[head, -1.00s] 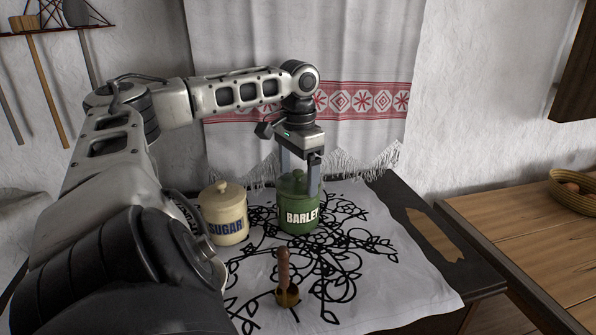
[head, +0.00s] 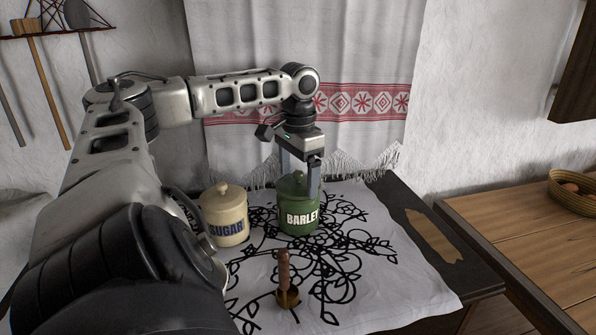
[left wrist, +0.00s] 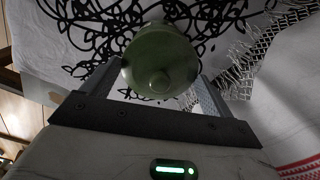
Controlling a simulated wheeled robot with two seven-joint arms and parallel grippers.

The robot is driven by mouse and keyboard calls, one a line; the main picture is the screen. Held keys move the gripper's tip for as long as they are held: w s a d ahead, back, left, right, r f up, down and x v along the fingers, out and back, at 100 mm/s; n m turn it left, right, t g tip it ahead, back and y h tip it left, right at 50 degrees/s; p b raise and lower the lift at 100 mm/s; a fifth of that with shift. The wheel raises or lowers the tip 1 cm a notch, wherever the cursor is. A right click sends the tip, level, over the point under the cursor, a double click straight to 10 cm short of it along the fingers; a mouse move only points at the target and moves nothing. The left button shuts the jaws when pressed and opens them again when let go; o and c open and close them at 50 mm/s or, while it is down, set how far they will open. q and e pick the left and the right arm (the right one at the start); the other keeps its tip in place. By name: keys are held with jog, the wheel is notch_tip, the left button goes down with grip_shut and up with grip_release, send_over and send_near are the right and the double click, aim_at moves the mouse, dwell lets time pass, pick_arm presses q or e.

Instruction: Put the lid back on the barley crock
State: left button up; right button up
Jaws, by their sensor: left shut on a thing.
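The green barley crock (head: 299,218) stands upright on the white cloth, its BARLEY label facing me. Its green lid (head: 298,186) is at the crock's mouth, between the fingers of my left gripper (head: 301,185). The gripper points straight down and is shut on the lid. No clear gap shows between lid and crock, but I cannot tell whether the lid is fully seated. In the left wrist view the round lid (left wrist: 160,62) with its knob fills the space between the fingers and hides the crock's rim. My right gripper is not in view.
A cream sugar crock (head: 224,215) with its lid on stands close left of the barley crock. A wooden-handled tool (head: 284,272) stands in front on the cloth (head: 400,290). A curtain (head: 300,60) hangs behind. A wooden table with a basket (head: 575,192) is at right.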

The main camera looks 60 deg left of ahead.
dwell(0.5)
pick_arm(q)
jog(key=shift+f+p, duration=0.15)
jog(key=shift+p, duration=0.15)
jog(key=shift+p, duration=0.45)
dwell(0.7)
dwell(0.3)
jog(key=o, duration=0.8)
